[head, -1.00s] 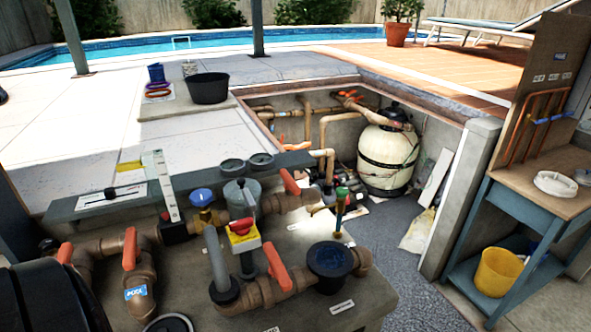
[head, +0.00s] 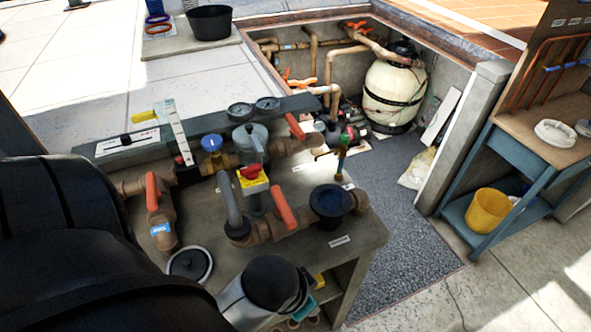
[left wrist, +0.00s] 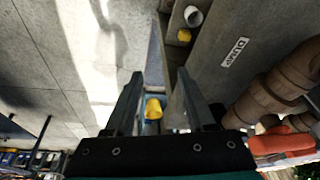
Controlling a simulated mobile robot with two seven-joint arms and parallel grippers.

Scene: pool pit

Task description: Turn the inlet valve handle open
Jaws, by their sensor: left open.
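Several orange valve handles sit on the brown pipework in the head view. One handle (head: 152,191) is at the left above a blue label, one (head: 284,203) is at the front beside the black-rimmed cup, and one (head: 295,126) is at the back. I cannot tell which is the inlet handle. In the left wrist view an orange handle (left wrist: 280,145) lies at the lower right, outside my fingers. My left gripper (left wrist: 160,73) is open and empty. My left arm crosses the lower left in the head view; its fingertips cannot be made out there. My right gripper is out of view.
The pipes stand on a grey bench (head: 360,238). A yellow-and-red switch box (head: 253,180), a blue-knobbed valve (head: 212,143) and gauges crowd it. A cream tank (head: 393,95) stands behind.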

